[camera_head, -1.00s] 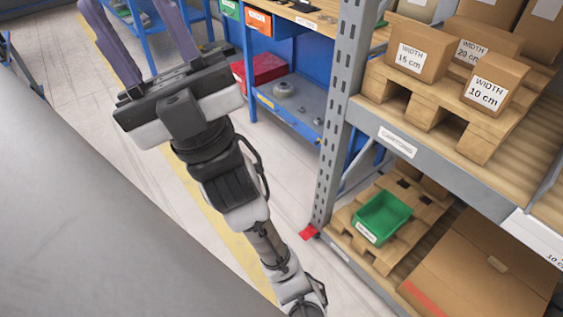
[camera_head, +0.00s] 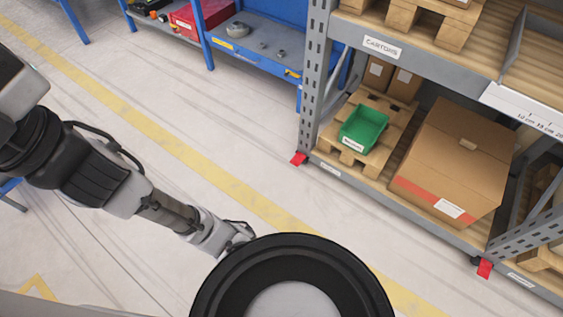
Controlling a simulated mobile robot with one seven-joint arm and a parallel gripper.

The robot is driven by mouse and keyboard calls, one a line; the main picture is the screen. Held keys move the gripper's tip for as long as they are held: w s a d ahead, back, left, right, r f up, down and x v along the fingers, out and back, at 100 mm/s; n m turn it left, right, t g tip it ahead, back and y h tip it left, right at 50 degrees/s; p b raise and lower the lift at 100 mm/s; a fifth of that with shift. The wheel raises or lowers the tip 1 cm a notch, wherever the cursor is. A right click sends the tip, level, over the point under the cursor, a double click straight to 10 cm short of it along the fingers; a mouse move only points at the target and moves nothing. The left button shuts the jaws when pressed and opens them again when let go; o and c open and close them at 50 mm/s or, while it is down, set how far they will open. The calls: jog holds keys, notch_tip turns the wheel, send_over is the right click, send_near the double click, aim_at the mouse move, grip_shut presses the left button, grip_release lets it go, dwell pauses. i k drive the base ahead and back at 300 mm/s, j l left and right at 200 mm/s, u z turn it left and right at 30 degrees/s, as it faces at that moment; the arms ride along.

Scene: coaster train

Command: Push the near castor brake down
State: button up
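No castor and no castor brake can be made out in the head camera view. My arm (camera_head: 95,180) reaches from the lower middle to the left edge, over the floor.
A grey rack on the right has red feet (camera_head: 298,159), a green bin (camera_head: 363,128) on a pallet and a large cardboard box (camera_head: 455,165). A blue workbench (camera_head: 262,62) stands at the back. The floor with its yellow line (camera_head: 165,138) is clear between.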

aim_at(299, 157)
jog(key=i+l+u, duration=0.2)
jog(key=i+u, duration=0.15)
jog(key=i+l+u, duration=0.4)
